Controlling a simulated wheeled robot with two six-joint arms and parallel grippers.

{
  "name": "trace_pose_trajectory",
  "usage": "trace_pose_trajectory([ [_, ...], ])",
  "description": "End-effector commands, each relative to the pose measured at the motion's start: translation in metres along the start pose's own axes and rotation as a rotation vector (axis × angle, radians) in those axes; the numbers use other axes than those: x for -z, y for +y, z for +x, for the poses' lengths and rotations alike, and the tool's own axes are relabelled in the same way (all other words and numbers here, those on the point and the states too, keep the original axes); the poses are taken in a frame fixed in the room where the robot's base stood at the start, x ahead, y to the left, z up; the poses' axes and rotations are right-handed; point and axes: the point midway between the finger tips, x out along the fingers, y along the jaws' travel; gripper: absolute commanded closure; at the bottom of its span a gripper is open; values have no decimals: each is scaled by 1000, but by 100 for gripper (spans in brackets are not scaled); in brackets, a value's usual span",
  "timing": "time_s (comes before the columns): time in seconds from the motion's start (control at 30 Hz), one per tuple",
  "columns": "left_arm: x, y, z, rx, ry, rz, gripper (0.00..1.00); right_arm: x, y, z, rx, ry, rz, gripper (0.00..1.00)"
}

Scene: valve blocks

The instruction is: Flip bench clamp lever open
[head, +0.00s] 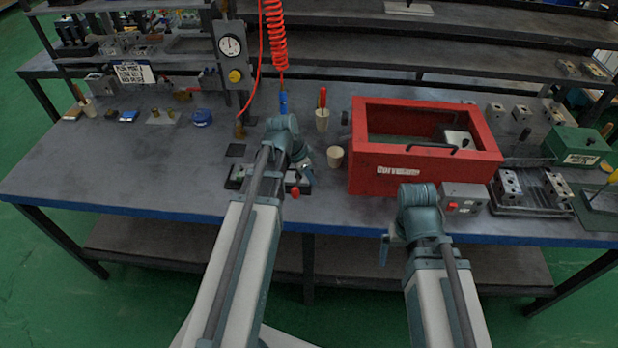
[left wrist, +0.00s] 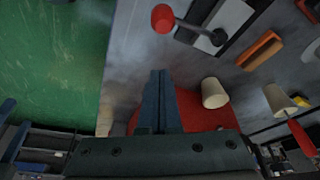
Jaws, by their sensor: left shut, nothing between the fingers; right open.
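The bench clamp sits on a dark plate (head: 238,178) near the bench's front edge, mostly hidden behind my left arm in the head view. Its lever's red knob (head: 295,192) shows to the right of that arm. In the left wrist view, the red knob (left wrist: 163,18) ends a dark lever (left wrist: 198,31) lying out from a pale and dark base (left wrist: 228,22). My left gripper (head: 306,160) is shut and empty; its fingertips (left wrist: 159,72) are apart from the knob. My right gripper (head: 384,250) is by the bench's front edge, away from the clamp; its fingers are hard to make out.
A red open box (head: 375,170) stands right of the clamp. A red coiled hose (head: 276,40) hangs behind.

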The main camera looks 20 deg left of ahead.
Motion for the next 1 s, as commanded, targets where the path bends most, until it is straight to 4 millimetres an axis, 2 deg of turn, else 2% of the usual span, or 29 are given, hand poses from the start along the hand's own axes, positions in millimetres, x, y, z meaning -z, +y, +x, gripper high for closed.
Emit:
trace_pose_trajectory([
  [0.03, 2, 0, -18, 0, 0, -1, 100, -1, 2, -17, 0, 0, 0, 0],
  [0.1, 2, -1, -29, 0, 1, -2, 100, -2, 3, -28, 0, 0, 0, 0],
  [0.3, 3, -3, -59, -1, 1, -1, 100, -3, 5, -56, 0, 0, 0, 0],
  [0.4, 2, -4, -67, -1, 1, -1, 100, -4, 6, -63, 0, 0, 0, 0],
  [1.0, 1, -5, -69, -1, 1, 0, 100, -4, 6, -65, 0, 0, 0, 0],
])
